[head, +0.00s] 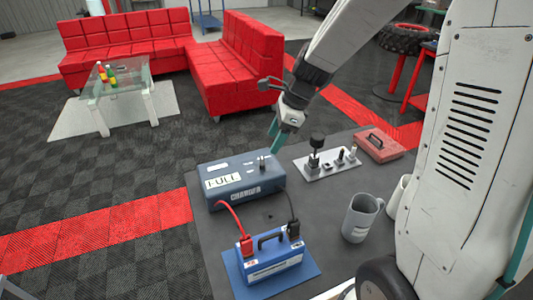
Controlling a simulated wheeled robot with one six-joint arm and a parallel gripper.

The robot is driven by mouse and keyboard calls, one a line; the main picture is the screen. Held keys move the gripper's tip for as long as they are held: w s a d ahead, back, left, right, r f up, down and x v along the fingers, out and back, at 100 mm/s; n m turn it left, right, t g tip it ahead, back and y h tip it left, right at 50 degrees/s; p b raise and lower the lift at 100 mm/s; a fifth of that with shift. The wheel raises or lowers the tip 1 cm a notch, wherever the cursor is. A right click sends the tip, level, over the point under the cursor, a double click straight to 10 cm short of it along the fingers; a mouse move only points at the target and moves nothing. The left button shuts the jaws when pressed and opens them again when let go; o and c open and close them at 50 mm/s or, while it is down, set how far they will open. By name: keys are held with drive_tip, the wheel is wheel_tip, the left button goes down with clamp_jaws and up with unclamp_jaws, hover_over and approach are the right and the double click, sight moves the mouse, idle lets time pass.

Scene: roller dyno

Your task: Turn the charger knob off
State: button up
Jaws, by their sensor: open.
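The charger (240,190) is a grey-blue box on the dark table, with "CHARGER" lettered on its front and a white "FULL" sign (223,182) at its left. A small dark knob (262,161) stands near the right of its top; its exact setting is too small to read. My gripper (275,143), with teal fingers, is open and points down just above and slightly right of the knob, apart from it as far as I can tell. A red cable (232,217) and a black cable (291,206) run to the clamps on a blue battery (270,262).
A tray of dark-handled parts (325,165) and a red toolbox (379,144) are right of the charger. A grey mug (361,218) stands at the front right. The battery rests on a blue mat (304,278). Bare table (325,211) lies between charger and mug.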

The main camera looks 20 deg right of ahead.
sight(263, 160)
drive_tip(key=x, duration=0.7)
drive_tip(key=shift+f, duration=0.2)
drive_tip(key=shift+a, duration=0.1)
drive_tip(key=c, duration=1)
drive_tip(key=shift+d, duration=0.25)
drive_tip(key=shift+a, duration=0.1)
